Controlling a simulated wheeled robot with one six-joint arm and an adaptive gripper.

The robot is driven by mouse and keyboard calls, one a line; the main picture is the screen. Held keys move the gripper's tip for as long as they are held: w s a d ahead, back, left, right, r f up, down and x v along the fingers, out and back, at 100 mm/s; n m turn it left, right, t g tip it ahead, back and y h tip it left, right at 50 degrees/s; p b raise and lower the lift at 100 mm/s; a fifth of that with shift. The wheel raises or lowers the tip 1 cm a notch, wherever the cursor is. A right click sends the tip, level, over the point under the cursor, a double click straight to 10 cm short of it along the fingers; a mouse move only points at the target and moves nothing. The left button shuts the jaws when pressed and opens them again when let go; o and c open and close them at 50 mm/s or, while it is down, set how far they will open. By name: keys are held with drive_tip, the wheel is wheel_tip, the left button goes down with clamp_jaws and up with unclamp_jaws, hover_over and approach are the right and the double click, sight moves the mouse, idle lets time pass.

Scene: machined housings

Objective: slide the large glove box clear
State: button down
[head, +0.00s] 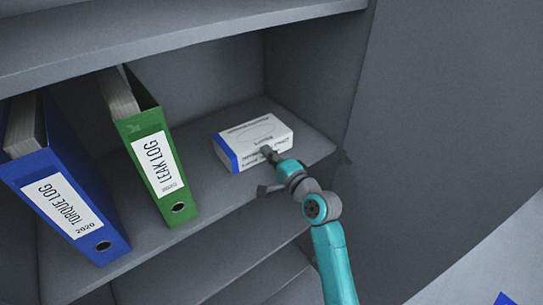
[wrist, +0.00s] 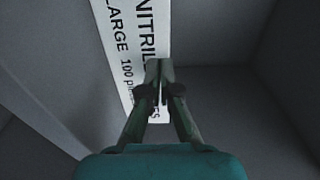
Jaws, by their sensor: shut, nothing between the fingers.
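The large glove box (head: 252,139) is a white carton with a blue end, lying on a grey shelf. In the wrist view the box (wrist: 122,50) shows a face with the words NITRILE, LARGE and 100. My gripper (head: 267,152) is at the front of the box, toward its right end. In the wrist view my gripper (wrist: 159,66) has its fingers together with nothing between them, and the tips overlap the right edge of the box's face. I cannot tell whether they touch it.
A green LEAK LOG binder (head: 157,160) and a blue TORQUE LOG binder (head: 75,205) stand to the left on the same shelf (head: 215,205). Bare shelf separates the green binder from the box. A side wall (head: 315,75) rises behind and right, and another shelf (head: 180,35) is overhead.

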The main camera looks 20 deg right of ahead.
sight(244, 129)
drive_tip(key=x, duration=1.4)
drive_tip(key=shift+s, duration=0.1)
